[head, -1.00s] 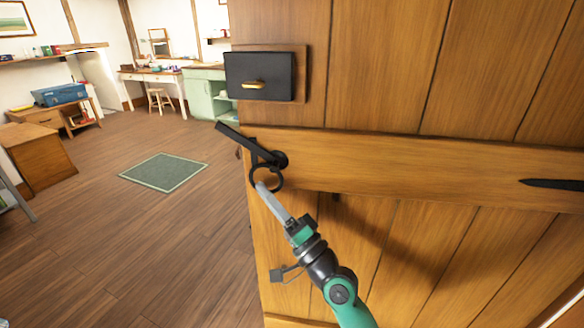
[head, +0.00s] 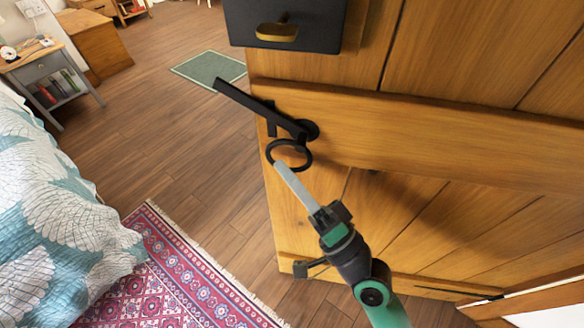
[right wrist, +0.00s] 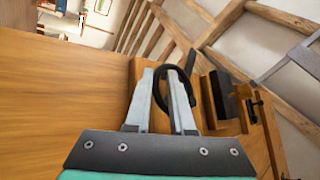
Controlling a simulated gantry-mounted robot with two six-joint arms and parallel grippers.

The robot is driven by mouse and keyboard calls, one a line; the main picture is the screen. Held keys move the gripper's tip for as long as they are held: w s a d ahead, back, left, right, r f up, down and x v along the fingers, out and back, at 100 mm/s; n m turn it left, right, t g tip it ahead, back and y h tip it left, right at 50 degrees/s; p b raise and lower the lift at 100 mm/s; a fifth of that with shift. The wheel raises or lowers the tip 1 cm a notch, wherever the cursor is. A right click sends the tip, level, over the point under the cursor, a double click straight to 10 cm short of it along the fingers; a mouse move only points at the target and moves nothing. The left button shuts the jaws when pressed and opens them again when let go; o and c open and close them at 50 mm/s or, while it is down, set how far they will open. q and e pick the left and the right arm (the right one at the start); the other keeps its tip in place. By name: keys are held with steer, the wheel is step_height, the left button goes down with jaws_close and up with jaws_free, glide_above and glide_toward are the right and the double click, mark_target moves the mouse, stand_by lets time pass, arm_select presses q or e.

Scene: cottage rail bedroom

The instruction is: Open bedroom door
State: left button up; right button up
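The wooden plank door (head: 430,130) fills the right of the head view. Its free edge stands clear, with bedroom floor visible past it, so it is at least partly open. A black ring handle (head: 289,154) hangs on it beside a black latch bar (head: 262,109) that sticks out past the edge. My right gripper (head: 279,167) is at the ring. In the right wrist view its two fingers (right wrist: 161,95) stand on either side of the ring's bar (right wrist: 187,72), with one finger inside the loop. They look closed on it. My left gripper is not in view.
A patterned rug (head: 165,275) and a bed (head: 55,215) lie to the lower left. A grey side table (head: 50,75) stands behind. The wooden floor (head: 190,150) between is clear.

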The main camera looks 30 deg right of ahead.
steer(key=o, duration=0.4)
steer(key=shift+a, duration=0.1)
steer(key=shift+c, duration=0.2)
steer(key=b+v, duration=0.5)
steer(key=v, duration=0.6)
steer(key=shift+s+b, duration=0.25)
steer(key=shift+b, duration=0.15)
